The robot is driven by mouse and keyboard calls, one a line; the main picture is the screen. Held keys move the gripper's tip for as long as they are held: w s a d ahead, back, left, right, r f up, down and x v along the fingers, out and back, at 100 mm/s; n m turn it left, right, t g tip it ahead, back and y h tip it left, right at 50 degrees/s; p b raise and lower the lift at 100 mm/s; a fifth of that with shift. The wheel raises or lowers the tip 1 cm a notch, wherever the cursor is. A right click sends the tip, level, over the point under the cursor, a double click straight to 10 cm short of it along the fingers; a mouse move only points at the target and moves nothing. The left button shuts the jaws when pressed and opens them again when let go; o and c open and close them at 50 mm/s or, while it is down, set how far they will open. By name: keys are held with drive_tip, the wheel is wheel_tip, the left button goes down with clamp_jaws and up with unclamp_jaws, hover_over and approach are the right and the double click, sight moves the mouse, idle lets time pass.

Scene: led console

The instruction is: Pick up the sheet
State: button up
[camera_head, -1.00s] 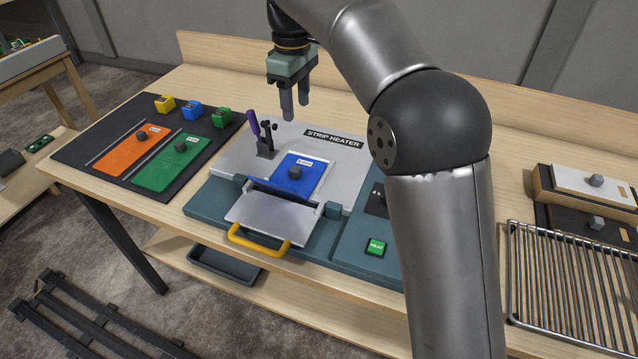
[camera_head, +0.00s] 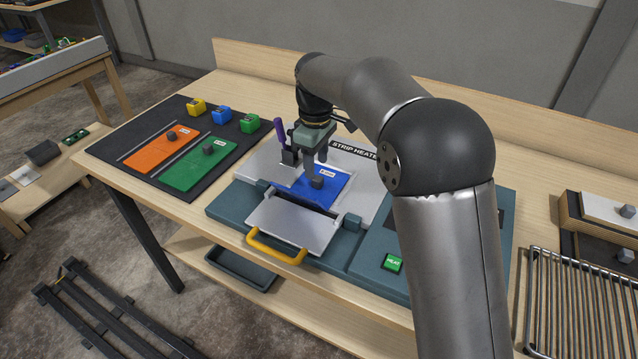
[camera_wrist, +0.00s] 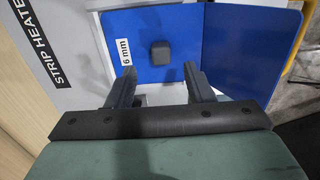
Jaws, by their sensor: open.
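The blue sheet (camera_head: 332,188) lies on the strip heater (camera_head: 262,160), with a dark grey knob (camera_head: 317,182) and a "6 mm" label on it. In the wrist view, the blue sheet (camera_wrist: 222,50) shows a fold line, and the part right of it is angled. The knob (camera_wrist: 162,52) stands just beyond my fingertips, between their lines. My gripper (camera_head: 316,163) is open and points down close above the knob; it also shows in the wrist view (camera_wrist: 158,72). Its fingers are apart and hold nothing.
A metal flap with a yellow handle (camera_head: 276,249) is at the heater's front, beside a green HEAT button (camera_head: 393,263). A purple-handled tool (camera_head: 280,133) stands left of my gripper. Orange (camera_head: 162,153) and green (camera_head: 197,166) sheets lie on the black mat. A wire rack (camera_head: 580,300) is at right.

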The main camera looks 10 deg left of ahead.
sight(317, 178)
drive_tip(key=f, duration=0.4)
drive_tip(key=shift+s+d+f+p, duration=0.2)
drive_tip(key=shift+f+p, duration=0.05)
drive_tip(key=shift+p, duration=0.1)
drive_tip(key=shift+c, duration=0.4)
clamp_jaws()
drive_tip(key=shift+r, duration=0.1)
